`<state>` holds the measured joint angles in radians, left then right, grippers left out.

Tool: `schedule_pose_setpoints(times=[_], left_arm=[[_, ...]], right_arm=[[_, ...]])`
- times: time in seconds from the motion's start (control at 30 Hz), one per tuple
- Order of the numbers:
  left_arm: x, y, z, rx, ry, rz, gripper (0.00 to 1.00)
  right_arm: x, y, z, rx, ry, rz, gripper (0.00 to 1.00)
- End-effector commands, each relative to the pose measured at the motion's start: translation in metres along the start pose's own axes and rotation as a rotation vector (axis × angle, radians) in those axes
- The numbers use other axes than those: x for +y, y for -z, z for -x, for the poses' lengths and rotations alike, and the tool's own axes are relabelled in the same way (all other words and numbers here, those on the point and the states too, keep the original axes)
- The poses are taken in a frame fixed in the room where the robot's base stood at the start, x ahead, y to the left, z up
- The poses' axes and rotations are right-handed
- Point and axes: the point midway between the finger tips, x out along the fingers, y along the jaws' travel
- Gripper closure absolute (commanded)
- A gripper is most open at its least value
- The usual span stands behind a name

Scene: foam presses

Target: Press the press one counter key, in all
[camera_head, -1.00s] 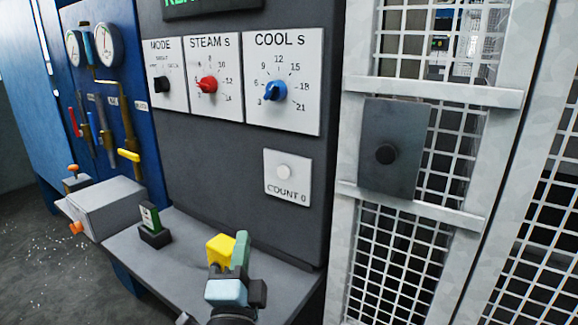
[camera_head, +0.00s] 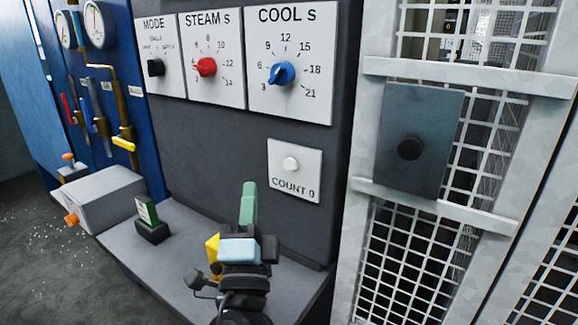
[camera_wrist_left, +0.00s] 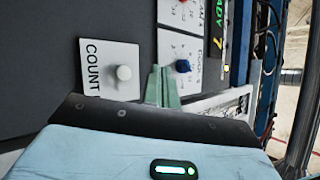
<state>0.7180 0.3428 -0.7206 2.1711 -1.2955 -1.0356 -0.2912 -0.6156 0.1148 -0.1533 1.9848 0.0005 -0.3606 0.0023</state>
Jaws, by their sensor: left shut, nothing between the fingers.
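The counter key is a round white button (camera_head: 291,164) on a white plate (camera_head: 296,184) marked "COUNT 0", on the dark grey panel. In the left wrist view the same button (camera_wrist_left: 124,73) sticks out from its plate (camera_wrist_left: 108,60). My left gripper (camera_head: 249,197) is below and left of the plate, above the grey shelf, with its green fingers together, pointing up and empty. In the left wrist view its fingertips (camera_wrist_left: 162,78) are beside the button, with a visible gap between them in the picture. My right gripper is not in view.
Above are the MODE knob (camera_head: 156,67), the red STEAM knob (camera_head: 206,67) and the blue COOL knob (camera_head: 282,73). A grey shelf (camera_head: 190,250) carries a small green-and-white sign (camera_head: 148,212). A mesh guard (camera_head: 400,260) with a dark plate (camera_head: 418,140) stands at right.

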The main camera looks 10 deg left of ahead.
Motion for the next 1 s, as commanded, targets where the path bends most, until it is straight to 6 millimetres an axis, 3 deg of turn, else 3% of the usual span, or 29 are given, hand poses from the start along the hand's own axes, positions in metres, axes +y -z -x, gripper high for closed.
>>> schedule_pose_setpoints(times=[0.6,1.0], left_arm=[[0.038,0.036,-0.048,-0.001,-0.003,0.001,1.00],[0.040,0.041,-0.056,0.001,0.000,0.001,1.00]], right_arm=[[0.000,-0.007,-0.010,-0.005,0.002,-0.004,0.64],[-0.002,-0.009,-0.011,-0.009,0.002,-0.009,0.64]])
